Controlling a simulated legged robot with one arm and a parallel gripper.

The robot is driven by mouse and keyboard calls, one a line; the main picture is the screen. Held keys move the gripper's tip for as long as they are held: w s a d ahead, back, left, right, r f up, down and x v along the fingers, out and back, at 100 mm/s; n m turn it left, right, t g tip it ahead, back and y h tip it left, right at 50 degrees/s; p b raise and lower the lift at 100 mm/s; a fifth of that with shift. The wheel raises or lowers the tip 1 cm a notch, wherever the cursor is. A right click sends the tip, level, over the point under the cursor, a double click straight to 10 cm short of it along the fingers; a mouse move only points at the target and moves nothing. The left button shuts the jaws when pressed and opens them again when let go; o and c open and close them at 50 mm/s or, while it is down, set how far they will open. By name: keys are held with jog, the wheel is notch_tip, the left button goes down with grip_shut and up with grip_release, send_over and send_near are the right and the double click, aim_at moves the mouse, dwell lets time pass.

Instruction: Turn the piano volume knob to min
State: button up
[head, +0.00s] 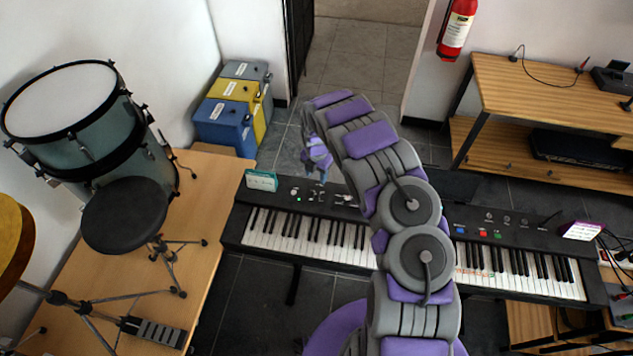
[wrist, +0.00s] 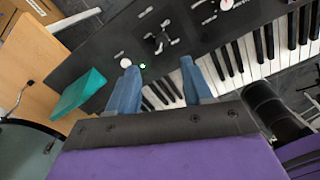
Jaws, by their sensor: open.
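The piano (head: 330,205) is a long black keyboard with a control panel along its far edge. In the wrist view its panel shows a white round knob (wrist: 125,62) beside a lit green light (wrist: 142,66), a black cross-shaped control (wrist: 160,41) and a white dial with a red mark (wrist: 227,4). The labels are too small to read, so I cannot tell which one is the volume knob. My gripper (wrist: 158,80) is open and empty over the panel's left part, the white knob just beyond its left fingertip. In the head view my gripper (head: 319,172) hides part of the panel.
A teal box (head: 261,181) sits at the piano's left end. A drum (head: 75,115) and a black stool (head: 125,214) stand on a wooden platform at left. A purple-and-white box (head: 581,231) is at the piano's right end. Tiled floor lies behind.

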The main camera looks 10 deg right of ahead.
notch_tip(320, 180, up, 7)
jog(key=shift+f, duration=0.2)
dwell(0.6)
jog(key=s+d+r+m+h+b, duration=0.1)
jog(key=s+d+r+m+b, duration=0.1)
jog(key=s+r+m+b, duration=0.5)
jog(key=s+d+r+m+b, duration=0.25)
jog(key=s+r+m, duration=0.55)
jog(key=s, duration=0.5)
jog(key=s+a+f+m+g+b, duration=0.1)
jog(key=s+m, duration=0.5)
jog(key=s, duration=0.7)
jog(key=s+a+f+m+y+b, duration=0.1)
jog(key=s+a+m+b, duration=0.2)
jog(key=s, duration=1.1)
jog(key=m+b, duration=0.3)
jog(key=shift+s+a+f+g, duration=0.15)
jog(key=shift+f+g, duration=0.2)
jog(key=shift+g, duration=0.05)
jog(key=shift+c, duration=0.7)
